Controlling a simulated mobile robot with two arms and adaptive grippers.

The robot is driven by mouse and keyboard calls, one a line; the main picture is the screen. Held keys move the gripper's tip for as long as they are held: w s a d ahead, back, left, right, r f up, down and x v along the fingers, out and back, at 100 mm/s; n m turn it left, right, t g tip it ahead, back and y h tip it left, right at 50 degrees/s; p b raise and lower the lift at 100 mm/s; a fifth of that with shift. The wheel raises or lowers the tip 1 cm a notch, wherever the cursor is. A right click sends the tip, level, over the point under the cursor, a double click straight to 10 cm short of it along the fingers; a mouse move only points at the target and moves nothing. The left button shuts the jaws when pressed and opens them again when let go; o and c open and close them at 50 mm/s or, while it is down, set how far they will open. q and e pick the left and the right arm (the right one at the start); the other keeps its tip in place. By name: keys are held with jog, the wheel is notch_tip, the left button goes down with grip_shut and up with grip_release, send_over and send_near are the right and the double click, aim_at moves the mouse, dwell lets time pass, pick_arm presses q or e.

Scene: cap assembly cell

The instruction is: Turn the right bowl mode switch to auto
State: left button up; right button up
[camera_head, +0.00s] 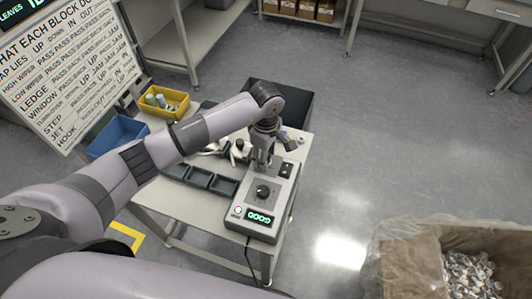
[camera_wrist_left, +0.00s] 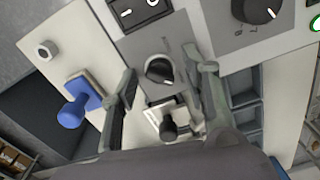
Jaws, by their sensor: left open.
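The grey control box (camera_head: 241,221) stands at the table's right end, with a green-lit GOOD display (camera_head: 261,216). A small black rotary switch (camera_wrist_left: 159,70) with a pale pointer sits on its grey panel in the left wrist view. I cannot read any label by it, so I cannot confirm that it is the right bowl mode switch. My left gripper (camera_wrist_left: 168,74) is open, with one finger on each side of this switch; contact cannot be told. In the head view the left gripper (camera_head: 263,153) hangs over the far end of the box and hides this switch. My right gripper is not in view.
A larger black dial (camera_head: 263,191) and black rocker switches (camera_head: 286,170) are on the same box. A blue-handled part (camera_wrist_left: 76,108) is beside it. Dark trays (camera_head: 210,181), a yellow bin (camera_head: 164,101) and a blue bin (camera_head: 117,135) are to the left.

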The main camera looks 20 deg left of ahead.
pick_arm(q)
grip_shut()
dwell(0.5)
